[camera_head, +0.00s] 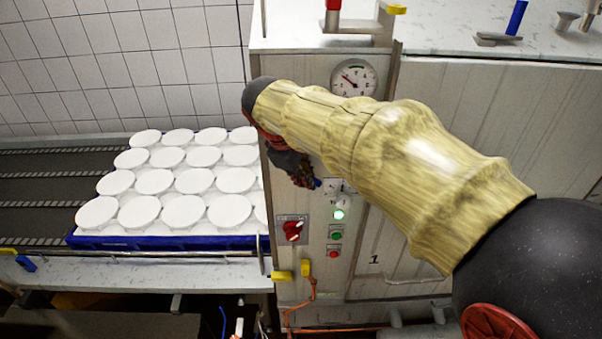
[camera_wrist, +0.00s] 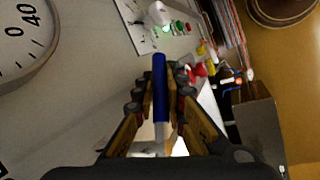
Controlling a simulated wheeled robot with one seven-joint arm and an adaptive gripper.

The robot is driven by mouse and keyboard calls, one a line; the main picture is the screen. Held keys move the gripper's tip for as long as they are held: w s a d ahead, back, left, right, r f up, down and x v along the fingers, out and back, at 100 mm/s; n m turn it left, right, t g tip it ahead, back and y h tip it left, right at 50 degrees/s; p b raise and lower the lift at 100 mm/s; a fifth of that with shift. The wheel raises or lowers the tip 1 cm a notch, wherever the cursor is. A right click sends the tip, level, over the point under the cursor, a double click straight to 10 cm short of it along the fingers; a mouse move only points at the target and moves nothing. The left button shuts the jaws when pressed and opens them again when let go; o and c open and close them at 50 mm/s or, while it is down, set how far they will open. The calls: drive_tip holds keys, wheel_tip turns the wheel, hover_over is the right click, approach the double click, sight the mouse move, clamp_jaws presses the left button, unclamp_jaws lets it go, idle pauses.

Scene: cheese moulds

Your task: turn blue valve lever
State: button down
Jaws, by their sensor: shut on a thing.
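The blue valve lever (camera_wrist: 159,75) runs up the middle of the wrist view, between the two fingers of my gripper (camera_wrist: 160,97). The fingers are closed on it from both sides. In the head view my gripper (camera_head: 303,176) is at the front panel of the metal cabinet, below the round gauge. Only a small blue tip of the lever (camera_head: 318,183) shows there, beside the fingers. My forearm in its yellowish sleeve hides part of the panel to the right.
A round dial gauge (camera_head: 354,79) sits above my gripper. A red rotary switch (camera_head: 292,230), a green button (camera_head: 336,236) and a red button (camera_head: 334,254) are below it. A blue tray (camera_head: 160,241) of white moulds stands left. Another blue handle (camera_head: 517,17) stands on the cabinet top.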

drive_tip(key=shift+d+r+n+h+p, duration=0.25)
drive_tip(key=shift+r+h+p, duration=0.25)
drive_tip(key=shift+h, duration=0.3)
drive_tip(key=shift+d+r+n+h+p, duration=0.2)
drive_tip(key=shift+r+h+p, duration=0.25)
drive_tip(key=shift+h, duration=0.35)
drive_tip(key=c, duration=2.1)
unclamp_jaws()
drive_tip(key=v, duration=1.2)
drive_tip(key=shift+f, duration=0.1)
